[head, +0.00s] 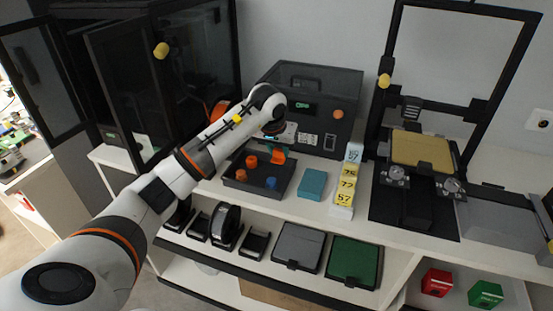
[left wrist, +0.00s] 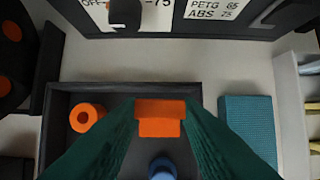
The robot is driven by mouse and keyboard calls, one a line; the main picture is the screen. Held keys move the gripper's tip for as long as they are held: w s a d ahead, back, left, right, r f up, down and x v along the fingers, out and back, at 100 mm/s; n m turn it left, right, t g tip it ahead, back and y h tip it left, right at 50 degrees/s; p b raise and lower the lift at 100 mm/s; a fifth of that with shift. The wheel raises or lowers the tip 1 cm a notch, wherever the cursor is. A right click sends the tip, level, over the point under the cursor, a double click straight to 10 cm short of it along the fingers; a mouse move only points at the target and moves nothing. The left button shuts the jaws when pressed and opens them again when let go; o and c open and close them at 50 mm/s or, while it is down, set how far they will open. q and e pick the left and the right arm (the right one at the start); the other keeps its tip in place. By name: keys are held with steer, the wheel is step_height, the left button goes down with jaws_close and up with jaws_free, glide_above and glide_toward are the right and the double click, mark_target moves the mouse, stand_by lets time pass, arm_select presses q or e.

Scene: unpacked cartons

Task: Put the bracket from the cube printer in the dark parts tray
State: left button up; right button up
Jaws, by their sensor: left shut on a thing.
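My left gripper (head: 281,150) is shut on an orange bracket (left wrist: 160,115), pinched between its dark green fingertips in the left wrist view. The bracket also shows in the head view (head: 277,157), over the back part of the dark parts tray (head: 238,183). It appears above the tray floor; the exact gap is hard to tell. In the left wrist view, the tray (left wrist: 125,86) holds an orange ring-shaped part (left wrist: 83,117) and a blue round part (left wrist: 162,168). The dark cube printer (head: 125,80) stands at the left with its door open. My right gripper is out of view.
A dark box with a control panel (head: 318,110) stands behind the tray. A teal box (head: 313,184) lies right of the tray, then yellow number cards (head: 346,185). An open-frame printer (head: 420,150) stands further right. A lower shelf holds spools and bins.

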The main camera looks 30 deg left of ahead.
mark_target(279, 159)
arm_select(q)
step_height(279, 159, down, 3)
steer(key=shift+d+f+p, duration=0.1)
steer(key=shift+p, duration=0.2)
steer(key=shift+f, duration=0.3)
steer(key=shift+f, duration=0.2)
steer(key=o, duration=1)
steer(key=shift+r, duration=0.1)
steer(key=shift+s+r, duration=0.15)
steer(key=shift+r, duration=0.4)
steer(key=a+b+v, duration=0.1)
steer(key=v, duration=1)
steer(key=shift+d, duration=0.5)
